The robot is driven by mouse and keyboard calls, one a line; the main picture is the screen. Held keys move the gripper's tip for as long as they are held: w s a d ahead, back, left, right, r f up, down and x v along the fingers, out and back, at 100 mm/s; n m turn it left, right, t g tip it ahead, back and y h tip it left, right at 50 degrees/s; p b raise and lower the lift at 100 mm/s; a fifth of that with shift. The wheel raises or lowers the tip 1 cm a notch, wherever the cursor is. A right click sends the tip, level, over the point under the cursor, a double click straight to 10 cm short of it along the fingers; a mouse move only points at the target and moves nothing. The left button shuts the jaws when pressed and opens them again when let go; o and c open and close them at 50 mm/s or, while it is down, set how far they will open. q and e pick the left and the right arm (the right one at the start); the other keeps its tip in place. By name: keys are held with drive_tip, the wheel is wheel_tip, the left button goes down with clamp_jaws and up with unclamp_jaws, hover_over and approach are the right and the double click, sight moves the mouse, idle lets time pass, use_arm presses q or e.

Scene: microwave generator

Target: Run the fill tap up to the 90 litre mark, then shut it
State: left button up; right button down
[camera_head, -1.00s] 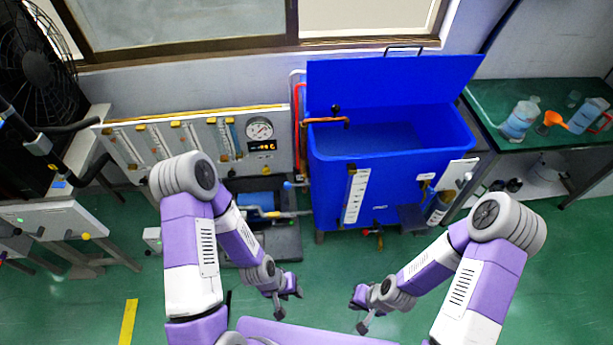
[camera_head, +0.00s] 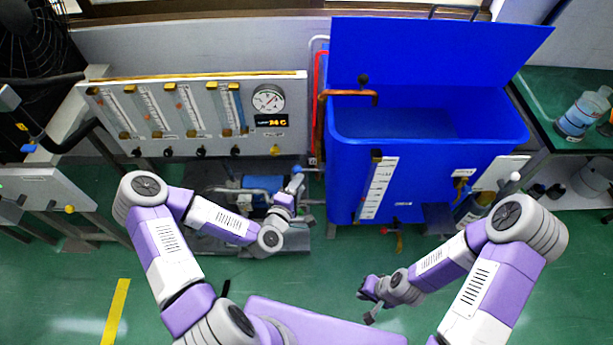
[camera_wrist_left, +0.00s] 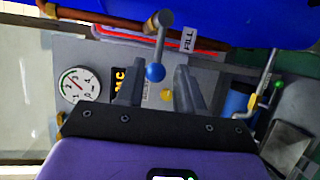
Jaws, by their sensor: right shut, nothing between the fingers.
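The fill tap's lever with a blue ball end (camera_wrist_left: 155,72) hangs beside a FILL label (camera_wrist_left: 188,40) in the left wrist view. My left gripper (camera_wrist_left: 156,88) is open, its fingers either side of the ball in that view; contact is not visible. In the head view the left gripper (camera_head: 294,188) is at the tank's left side, by the blue ball (camera_head: 297,170). The blue tank (camera_head: 345,165) has its lid open and a white level scale (camera_head: 378,188) on its front; the markings are too small to read. My right gripper (camera_head: 368,298) is shut and empty, low before the tank.
A copper spout (camera_head: 350,93) reaches over the tank's rim. A panel with flow tubes and a gauge (camera_head: 268,98) stands left, above a blue pump (camera_head: 262,184). An orange-handled valve (camera_head: 397,238) is low on the tank front. Open green floor lies in front.

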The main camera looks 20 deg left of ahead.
sight(306, 170)
use_arm(q)
drive_tip(key=b+x, duration=0.1)
drive_tip(key=x, duration=0.6)
drive_tip(key=shift+w+b, duration=0.25)
drive_tip(key=shift+b, duration=0.05)
drive_tip(key=shift+r, duration=0.1)
drive_tip(key=shift+a, duration=0.1)
clamp_jaws()
